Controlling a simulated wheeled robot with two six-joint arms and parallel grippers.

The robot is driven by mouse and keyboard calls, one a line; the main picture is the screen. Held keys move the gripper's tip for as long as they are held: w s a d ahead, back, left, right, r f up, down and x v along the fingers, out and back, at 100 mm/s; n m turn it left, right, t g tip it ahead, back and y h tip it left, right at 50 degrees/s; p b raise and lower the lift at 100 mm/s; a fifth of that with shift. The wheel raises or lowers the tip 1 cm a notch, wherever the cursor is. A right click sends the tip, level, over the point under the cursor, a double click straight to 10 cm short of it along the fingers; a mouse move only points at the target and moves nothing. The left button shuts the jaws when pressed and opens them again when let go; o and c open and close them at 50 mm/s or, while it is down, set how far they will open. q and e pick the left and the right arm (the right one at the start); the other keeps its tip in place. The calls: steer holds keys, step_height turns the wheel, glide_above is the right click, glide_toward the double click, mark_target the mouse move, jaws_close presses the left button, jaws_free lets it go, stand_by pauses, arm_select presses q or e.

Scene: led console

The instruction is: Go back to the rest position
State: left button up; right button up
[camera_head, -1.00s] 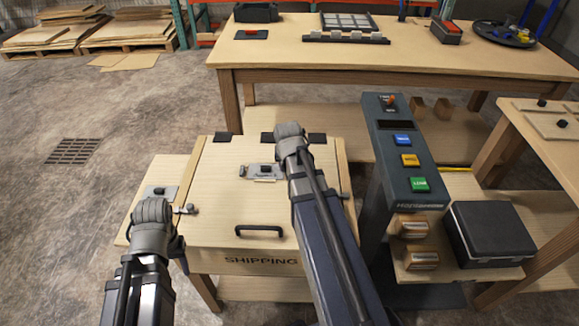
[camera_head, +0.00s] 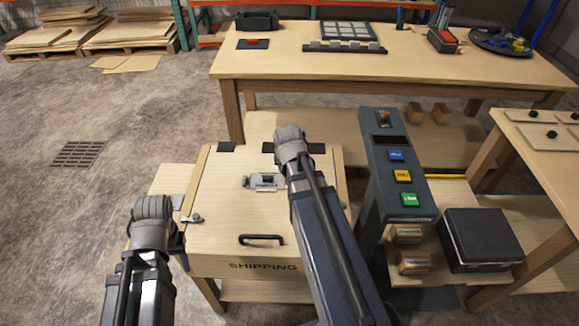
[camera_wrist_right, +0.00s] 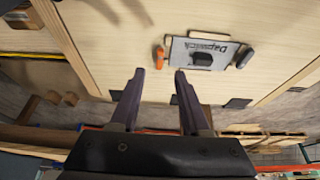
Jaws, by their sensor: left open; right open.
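My left arm comes in at the lower left of the head view. Its gripper (camera_head: 178,246) is mostly hidden behind my own wrist, over the left side of the wooden shipping box (camera_head: 215,235). My right arm reaches up over the box lid, and its gripper is hidden in the head view. In the right wrist view the right gripper (camera_wrist_right: 158,74) is open, with nothing between its fingers. Its fingertips show in front of the pale lid, near a grey labelled plate (camera_wrist_right: 215,50) with a dark knob. I cannot tell the height above the lid.
The grey console (camera_head: 408,185) with blue, yellow and green buttons stands just right of my right arm. A black case (camera_head: 482,240) sits beside it. A long workbench (camera_head: 270,65) is behind, and another table (camera_head: 545,135) is at the right.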

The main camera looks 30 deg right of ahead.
stand_by(0.3)
steer(key=s+a+r+n+g+p, duration=0.1)
steer(key=s+a+r+n+p, duration=0.1)
steer(key=a, duration=0.7)
steer(key=s+a+r+n+g+p, duration=0.1)
steer(key=s+a+r+n+p, duration=0.1)
steer(key=s+a, duration=0.4)
steer(key=s+a+r+n+g+y+p, duration=0.1)
steer(key=s+a+r+n+g+p, duration=0.1)
steer(key=a, duration=1.1)
steer(key=s+r+n+p, duration=0.1)
steer(key=s+n+p, duration=0.1)
steer(key=s+n, duration=0.1)
steer(key=shift+a+n, duration=0.35)
steer(key=shift+n, duration=0.25)
